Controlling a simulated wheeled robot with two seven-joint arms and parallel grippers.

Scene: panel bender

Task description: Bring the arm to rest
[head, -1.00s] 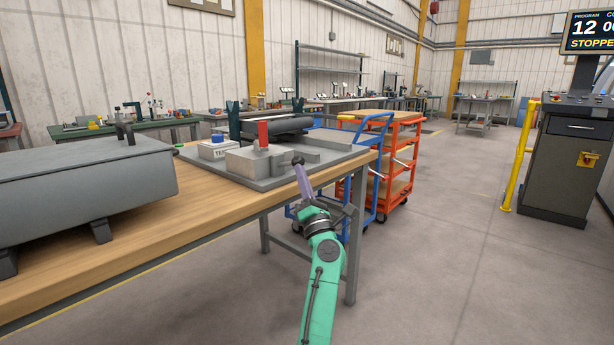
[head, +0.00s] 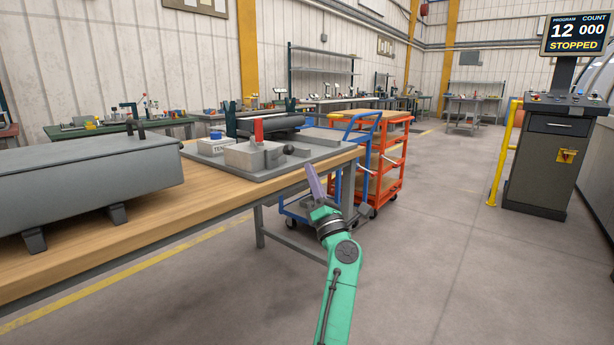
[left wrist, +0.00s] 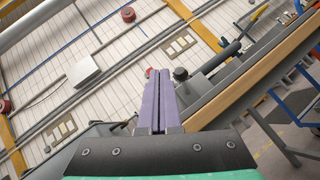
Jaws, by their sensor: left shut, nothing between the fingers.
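My left gripper (head: 311,178) is at the end of my green arm, in the middle of the head view. Its purple fingers are shut together with nothing between them, and they point up beside the right end of the workbench. In the left wrist view the two fingers (left wrist: 158,95) lie side by side. A small gap shows in the head view between the fingertips and the dark round knob (head: 289,150) of the fixture on the bench. My right gripper is in neither view.
The wooden workbench (head: 150,222) carries a grey lidded box (head: 90,185) and a grey fixture plate (head: 300,160) with a red part (head: 259,130). Blue (head: 350,165) and orange (head: 392,160) carts stand behind. A control console (head: 550,150) reads STOPPED. The floor at right is clear.

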